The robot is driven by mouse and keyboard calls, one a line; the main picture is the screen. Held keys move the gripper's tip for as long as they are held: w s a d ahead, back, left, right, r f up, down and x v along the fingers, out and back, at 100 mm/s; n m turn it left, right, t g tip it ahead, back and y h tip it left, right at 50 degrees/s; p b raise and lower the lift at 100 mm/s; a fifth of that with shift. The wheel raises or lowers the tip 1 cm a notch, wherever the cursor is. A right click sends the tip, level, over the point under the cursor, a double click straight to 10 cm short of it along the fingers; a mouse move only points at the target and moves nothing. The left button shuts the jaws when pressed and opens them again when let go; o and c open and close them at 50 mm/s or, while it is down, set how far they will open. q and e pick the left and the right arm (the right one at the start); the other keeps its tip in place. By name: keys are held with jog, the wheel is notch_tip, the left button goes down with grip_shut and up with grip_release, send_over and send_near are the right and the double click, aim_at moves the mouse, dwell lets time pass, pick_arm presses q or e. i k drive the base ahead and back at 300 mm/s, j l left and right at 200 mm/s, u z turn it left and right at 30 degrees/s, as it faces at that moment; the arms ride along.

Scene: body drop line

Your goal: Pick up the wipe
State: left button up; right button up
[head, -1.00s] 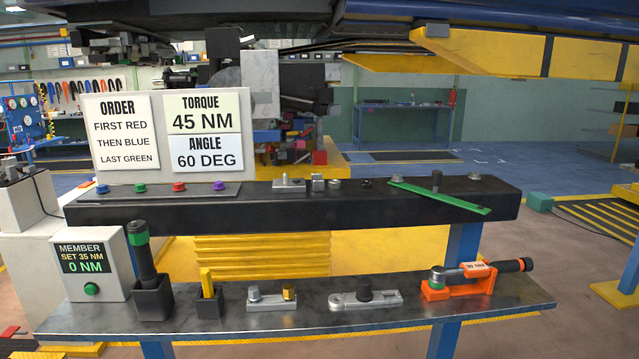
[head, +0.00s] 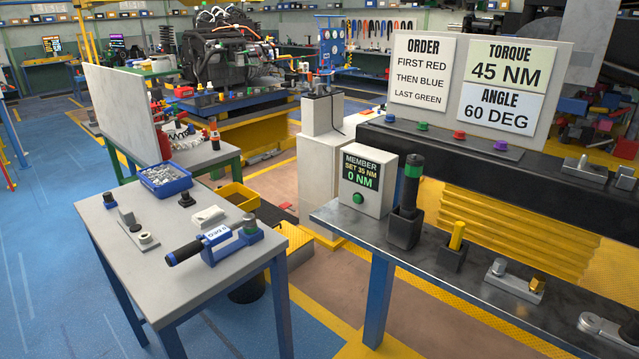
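A small white folded piece that looks like the wipe (head: 207,217) lies on the grey top of the left table (head: 180,290). It sits behind a blue and black torque tool (head: 212,245) and in front of a yellow bin (head: 231,197). A small black knob-like part (head: 187,200) stands to its left. Neither of my grippers is in view.
A blue tray of small metal parts (head: 165,180) sits at the table's back edge. A metal fixture plate (head: 138,232) lies at the left. A dark bench (head: 440,270) with a MEMBER display box (head: 366,182) stands at right. Blue floor (head: 45,270) is clear at left.

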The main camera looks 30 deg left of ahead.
aim_at(202, 220)
jog(key=u, duration=1.6)
